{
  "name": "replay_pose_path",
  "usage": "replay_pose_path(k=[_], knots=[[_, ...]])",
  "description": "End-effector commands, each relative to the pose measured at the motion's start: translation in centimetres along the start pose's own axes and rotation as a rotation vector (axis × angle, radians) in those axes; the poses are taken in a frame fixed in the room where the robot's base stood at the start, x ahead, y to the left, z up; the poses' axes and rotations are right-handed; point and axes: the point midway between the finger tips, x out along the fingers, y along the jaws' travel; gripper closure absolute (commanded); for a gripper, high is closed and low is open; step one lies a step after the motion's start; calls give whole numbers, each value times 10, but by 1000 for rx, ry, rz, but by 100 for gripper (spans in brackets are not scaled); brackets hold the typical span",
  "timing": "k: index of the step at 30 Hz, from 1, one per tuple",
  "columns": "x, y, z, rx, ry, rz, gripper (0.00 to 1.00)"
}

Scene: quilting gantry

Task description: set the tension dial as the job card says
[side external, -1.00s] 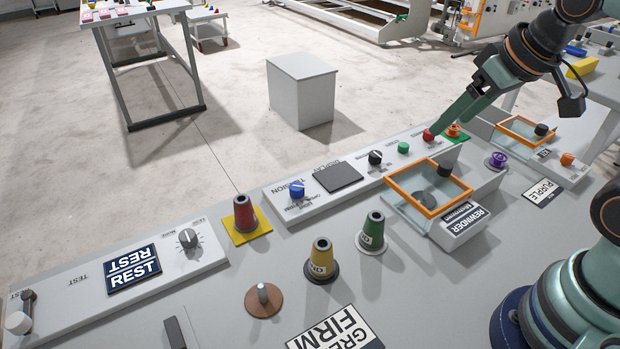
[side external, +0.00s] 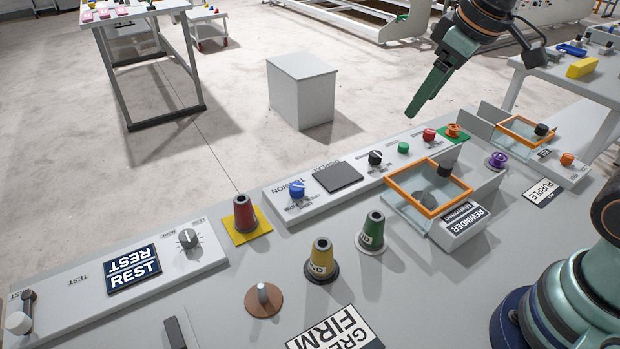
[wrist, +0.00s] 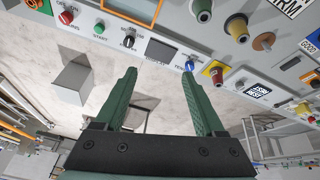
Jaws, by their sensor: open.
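The tension dial is a blue knob (side external: 297,189) on the long grey panel (side external: 285,216), beside the printed word TENSION. Its setting labels are too small to read surely. The job card (side external: 337,331) lies on the table at the bottom edge, partly cut off, showing FIRM and the letters GRE. My gripper (side external: 411,113) is raised above and behind the panel, right of the dial and touching nothing. In the wrist view my gripper (wrist: 159,74) is open and empty, and the blue knob (wrist: 190,66) shows just past the right fingertip.
Red (side external: 244,214), yellow (side external: 320,261) and green (side external: 371,233) cones stand nearby. The orange-framed rewinder guard (side external: 412,209) stands right of them.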

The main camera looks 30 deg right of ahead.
Motion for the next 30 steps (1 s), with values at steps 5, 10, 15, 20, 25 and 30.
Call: replay_pose_path(k=[5,10,15,20,25,30], knots=[[17,-11,-45,-229,-74,-45,29],[43,-26,-82,-448,-134,-94,29],[78,-46,-113,-665,-188,-150,29],[118,-69,-133,-867,-233,-210,29],[154,-90,-143,-1037,-267,-266,29],[172,-102,-145,-1123,-280,-295,29]])
